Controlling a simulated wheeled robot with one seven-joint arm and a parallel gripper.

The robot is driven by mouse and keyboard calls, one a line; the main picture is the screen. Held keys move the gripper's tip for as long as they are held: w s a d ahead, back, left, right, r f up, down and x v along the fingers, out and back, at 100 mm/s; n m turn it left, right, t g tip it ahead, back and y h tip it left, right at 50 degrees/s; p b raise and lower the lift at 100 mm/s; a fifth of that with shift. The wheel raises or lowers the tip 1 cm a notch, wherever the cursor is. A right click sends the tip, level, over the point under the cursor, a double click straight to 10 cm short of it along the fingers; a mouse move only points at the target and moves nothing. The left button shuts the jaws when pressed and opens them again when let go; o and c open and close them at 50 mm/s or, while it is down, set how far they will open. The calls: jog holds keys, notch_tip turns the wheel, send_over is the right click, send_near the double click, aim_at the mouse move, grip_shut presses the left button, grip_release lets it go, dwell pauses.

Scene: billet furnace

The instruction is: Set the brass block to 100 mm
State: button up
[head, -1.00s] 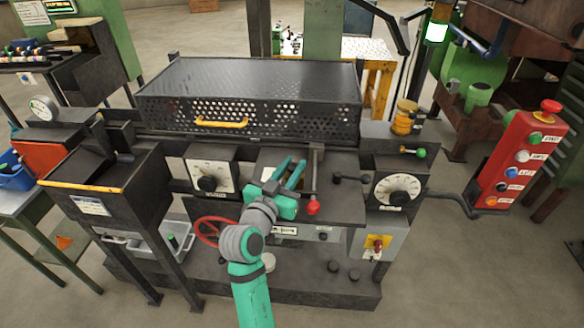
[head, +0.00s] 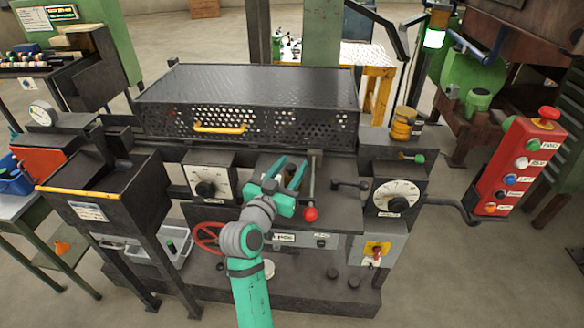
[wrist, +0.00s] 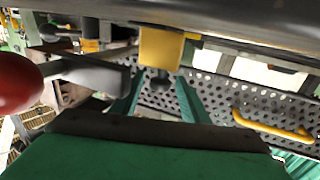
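My gripper (head: 291,166) is open, its two green fingers apart over the middle of the machine's front ledge. In the wrist view, a yellow brass-coloured block (wrist: 160,47) sits just beyond the fingertips of my gripper (wrist: 158,80), roughly in line with the gap between them. I see no clear contact. In the head view I cannot make out the block; the fingers and dark parts cover that spot. A lever with a red ball (head: 310,214) stands right beside the gripper. The ball also shows large at the left of the wrist view (wrist: 18,83).
A perforated guard with a yellow handle (head: 220,127) lies behind the ledge. Dials flank the gripper at left (head: 205,188) and right (head: 389,203). A red button box (head: 517,167) stands at far right, a red handwheel (head: 207,237) at lower left.

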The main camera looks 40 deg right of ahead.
jog(key=shift+a, duration=0.1)
jog(key=v, duration=1)
jog(key=shift+s+a, duration=0.2)
jog(key=shift+a, duration=0.1)
jog(key=shift+v, duration=1.15)
jog(key=x, duration=1)
jog(key=shift+w+d, duration=0.1)
jog(key=shift+d, duration=0.25)
jog(key=shift+c, duration=0.2)
grip_shut()
